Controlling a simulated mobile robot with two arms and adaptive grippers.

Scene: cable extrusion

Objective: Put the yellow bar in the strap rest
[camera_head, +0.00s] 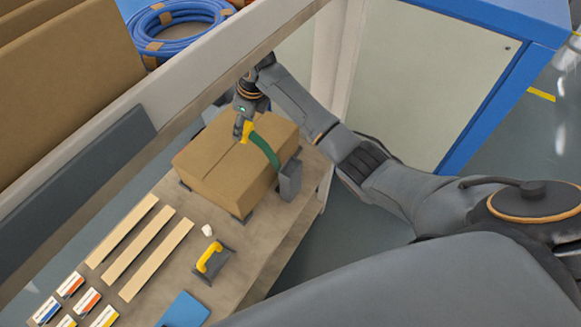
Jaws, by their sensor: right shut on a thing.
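My right gripper (244,131) reaches in from the right above the far side of a cardboard box. It is shut on the yellow bar (248,127), a small yellow piece at the end of a green strap (266,150). The strap bends down to the right toward an upright grey block (290,181) beside the box. I cannot tell whether that block is the strap rest. My left gripper is not in view.
The box (222,180) stands on the workbench (262,232). A yellow-handled tool (209,255), a small white item (207,230), wooden strips (140,250), small cartons (88,298) and a blue item (184,311) lie nearer. A beam (150,100) runs along the left.

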